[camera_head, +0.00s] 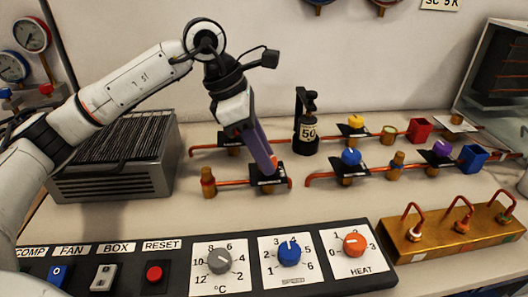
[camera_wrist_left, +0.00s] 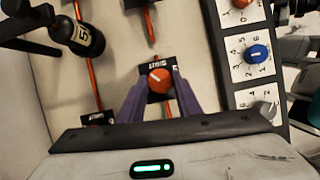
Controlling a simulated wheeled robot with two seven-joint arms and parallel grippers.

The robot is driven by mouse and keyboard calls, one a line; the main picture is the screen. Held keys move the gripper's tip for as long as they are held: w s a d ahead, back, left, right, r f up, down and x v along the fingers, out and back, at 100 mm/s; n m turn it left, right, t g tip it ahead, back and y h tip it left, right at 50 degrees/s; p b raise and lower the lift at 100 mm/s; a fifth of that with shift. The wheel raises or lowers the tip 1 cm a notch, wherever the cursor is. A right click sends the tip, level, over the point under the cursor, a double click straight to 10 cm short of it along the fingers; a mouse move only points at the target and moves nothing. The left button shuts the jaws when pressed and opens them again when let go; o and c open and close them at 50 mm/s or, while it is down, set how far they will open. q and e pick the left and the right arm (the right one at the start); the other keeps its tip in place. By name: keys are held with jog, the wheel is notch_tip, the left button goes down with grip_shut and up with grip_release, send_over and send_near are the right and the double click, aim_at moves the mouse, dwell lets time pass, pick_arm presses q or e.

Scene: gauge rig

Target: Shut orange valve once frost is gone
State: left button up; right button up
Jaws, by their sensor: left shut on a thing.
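The orange valve knob (camera_wrist_left: 160,80) sits on a black labelled plate (camera_wrist_left: 152,68) on the copper pipe in the left wrist view. Its white mark runs slantwise across the top. My left gripper (camera_wrist_left: 158,92) has its purple fingers on either side of the knob, shut on it. In the head view my left gripper (camera_head: 268,166) reaches down to the front pipe (camera_head: 232,184) and mostly hides the knob. I make out no white frost on the pipe parts that show. My right gripper is not seen.
A control panel with a grey °C dial (camera_head: 219,259), a blue dial (camera_head: 290,253) and an orange HEAT dial (camera_head: 354,244) lies in front. A black bottle (camera_head: 306,133), yellow (camera_head: 355,122), blue (camera_head: 351,156) and purple (camera_head: 441,148) valves stand to the right. A finned unit (camera_head: 117,150) stands left.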

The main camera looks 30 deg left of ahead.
pick_arm(q)
jog(key=m+g, duration=0.1)
jog(key=m, duration=0.1)
jog(key=m+g+p, duration=0.1)
jog(key=m, duration=0.2)
jog(key=shift+w+r+h, duration=0.15)
jog(key=shift+w+h, duration=0.05)
jog(key=shift+h, duration=0.1)
jog(key=shift+w+m+g+p, duration=0.1)
jog(key=shift+m+g+p, duration=0.4)
jog(key=shift+m, duration=0.9)
jog(key=o, duration=1.1)
jog(key=v, duration=1)
jog(key=shift+p, duration=0.3)
